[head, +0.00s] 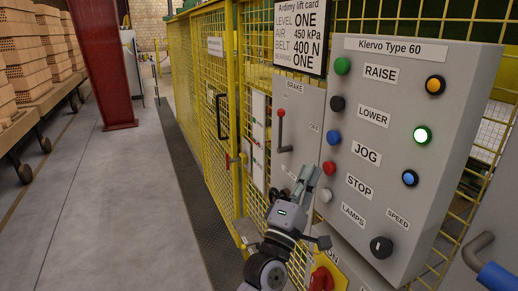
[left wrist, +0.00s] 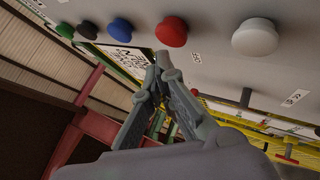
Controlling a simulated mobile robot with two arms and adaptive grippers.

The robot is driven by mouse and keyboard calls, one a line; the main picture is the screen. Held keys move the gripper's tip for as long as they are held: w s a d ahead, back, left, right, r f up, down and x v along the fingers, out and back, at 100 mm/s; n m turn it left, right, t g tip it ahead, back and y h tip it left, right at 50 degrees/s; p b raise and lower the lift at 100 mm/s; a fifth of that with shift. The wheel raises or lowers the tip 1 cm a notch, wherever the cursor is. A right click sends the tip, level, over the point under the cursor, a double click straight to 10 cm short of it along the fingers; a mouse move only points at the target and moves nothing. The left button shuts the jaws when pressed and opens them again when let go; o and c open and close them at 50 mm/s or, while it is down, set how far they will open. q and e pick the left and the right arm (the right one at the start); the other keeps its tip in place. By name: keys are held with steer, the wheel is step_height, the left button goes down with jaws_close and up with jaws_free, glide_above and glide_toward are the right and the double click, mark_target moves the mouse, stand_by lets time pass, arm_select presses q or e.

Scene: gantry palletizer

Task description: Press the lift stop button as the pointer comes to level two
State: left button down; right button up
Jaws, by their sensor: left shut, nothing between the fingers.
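The grey control panel (head: 408,150) reads "Klervo Type 60". Its left column has green RAISE, black LOWER, blue JOG, red STOP and white LAMPS buttons. The red STOP button (head: 329,167) is also in the left wrist view (left wrist: 171,32). My left gripper (head: 307,174) is shut and empty, fingertips just left of the red button in the head view. In the left wrist view, its tips (left wrist: 164,62) are close below that button; I cannot tell whether they touch. The lift card (head: 300,38) reads level ONE. I see no level pointer. My right gripper is out of view.
A black speed knob (head: 381,247) is below. A brake lever (head: 281,130) and yellow mesh fence (head: 205,90) stand left.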

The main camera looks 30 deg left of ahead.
arm_select(q)
steer(key=shift+w+d, duration=0.5)
steer(key=shift+w, duration=0.15)
steer(key=shift+s+a, duration=0.1)
steer(key=s+a+p, duration=0.1)
steer(key=s+a, duration=0.3)
steer(key=s, duration=0.1)
steer(key=shift+s, duration=0.2)
stand_by(1.0)
